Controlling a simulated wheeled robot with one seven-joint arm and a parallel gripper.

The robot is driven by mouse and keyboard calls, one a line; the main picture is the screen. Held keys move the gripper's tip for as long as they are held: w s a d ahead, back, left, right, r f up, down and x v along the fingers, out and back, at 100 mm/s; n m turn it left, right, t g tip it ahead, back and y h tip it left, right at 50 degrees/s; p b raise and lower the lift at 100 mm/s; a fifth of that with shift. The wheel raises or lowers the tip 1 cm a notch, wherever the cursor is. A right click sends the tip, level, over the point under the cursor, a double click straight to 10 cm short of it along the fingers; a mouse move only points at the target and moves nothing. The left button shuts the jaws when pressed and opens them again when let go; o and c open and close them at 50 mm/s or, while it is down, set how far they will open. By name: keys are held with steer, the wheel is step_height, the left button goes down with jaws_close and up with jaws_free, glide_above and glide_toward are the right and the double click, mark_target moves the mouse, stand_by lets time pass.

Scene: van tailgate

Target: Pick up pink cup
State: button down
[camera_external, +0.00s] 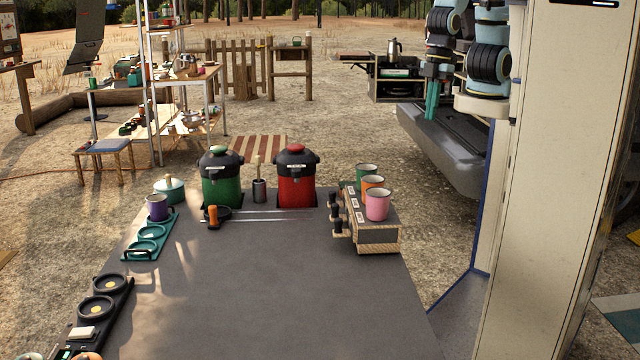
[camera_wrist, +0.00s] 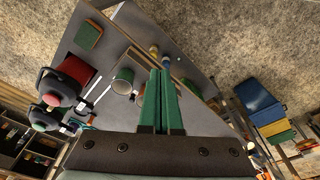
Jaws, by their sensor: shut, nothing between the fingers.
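The pink cup (camera_external: 377,205) stands upright at the near end of a row of cups on a dark-topped wooden rack (camera_external: 377,247), at the right side of the grey table. An orange cup (camera_external: 372,183) and a green cup (camera_external: 365,171) stand behind it. My gripper (camera_external: 431,112) has teal fingers pointing down and is high to the upper right of the cups, apart from them. Its fingers are shut and empty. They also show pressed together in the wrist view (camera_wrist: 161,74). I cannot make out the pink cup in the wrist view.
A red dispenser (camera_external: 296,182) and a green dispenser (camera_external: 221,182) stand at the table's back. A purple cup (camera_external: 157,210) sits on a teal tray (camera_external: 143,252) at left. The table's middle is clear. A tall pale panel (camera_external: 545,180) rises to the right.

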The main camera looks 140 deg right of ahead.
steer(key=c, duration=1.5)
jaws_free()
steer(key=o, duration=1.5)
